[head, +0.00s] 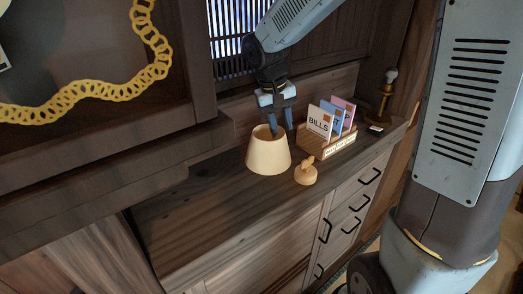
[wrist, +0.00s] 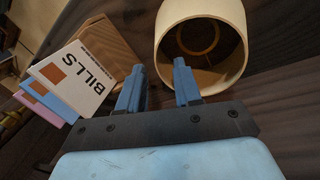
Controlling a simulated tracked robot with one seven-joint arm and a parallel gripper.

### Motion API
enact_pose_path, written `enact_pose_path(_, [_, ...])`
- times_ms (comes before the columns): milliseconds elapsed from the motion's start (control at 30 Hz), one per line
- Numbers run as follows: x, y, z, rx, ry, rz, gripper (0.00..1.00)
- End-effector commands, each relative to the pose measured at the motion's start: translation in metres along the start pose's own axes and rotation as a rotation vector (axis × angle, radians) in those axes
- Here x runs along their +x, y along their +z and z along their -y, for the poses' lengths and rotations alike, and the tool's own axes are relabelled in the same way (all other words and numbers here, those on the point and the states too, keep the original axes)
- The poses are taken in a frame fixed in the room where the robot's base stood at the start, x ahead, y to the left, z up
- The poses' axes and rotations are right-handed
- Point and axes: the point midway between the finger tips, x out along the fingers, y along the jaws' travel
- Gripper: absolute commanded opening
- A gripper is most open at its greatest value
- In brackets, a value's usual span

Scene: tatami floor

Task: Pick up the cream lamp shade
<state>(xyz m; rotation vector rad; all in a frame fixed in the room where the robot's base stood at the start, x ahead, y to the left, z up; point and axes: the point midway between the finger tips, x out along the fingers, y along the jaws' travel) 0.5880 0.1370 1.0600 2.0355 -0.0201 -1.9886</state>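The cream lamp shade (head: 267,155) stands upright on the wooden cabinet top, its narrower open end up. In the wrist view the shade (wrist: 236,32) shows its round opening and hollow inside. My gripper (head: 281,130) is above the shade's right side, pointing down, with its two blue fingers apart and nothing between them that I can make out. In the wrist view my gripper (wrist: 158,70) has its right finger overlapping the near rim of the shade and its left finger outside it. I cannot tell whether either finger touches the shade.
A wooden letter holder (head: 326,146) with cards, one marked BILLS (head: 319,122), stands just right of my gripper. A small wooden figure on a round base (head: 306,173) is in front. A bare lamp base with bulb (head: 386,96) stands at the back right. The cabinet's left top (head: 190,215) is clear.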

Motion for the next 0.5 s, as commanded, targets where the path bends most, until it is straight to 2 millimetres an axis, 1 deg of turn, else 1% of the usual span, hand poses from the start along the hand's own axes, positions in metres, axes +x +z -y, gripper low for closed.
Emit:
enact_pose_path(100, [0.017,0.004,0.000,-0.001,0.000,0.005,0.34])
enact_pose_path(233, [0.034,0.005,0.000,-0.001,0.000,0.004,0.34])
enact_pose_path(367, [0.043,0.005,0.000,-0.002,0.000,0.003,0.34])
enact_pose_path(500, [0.045,0.005,0.000,-0.002,0.000,0.002,0.34])
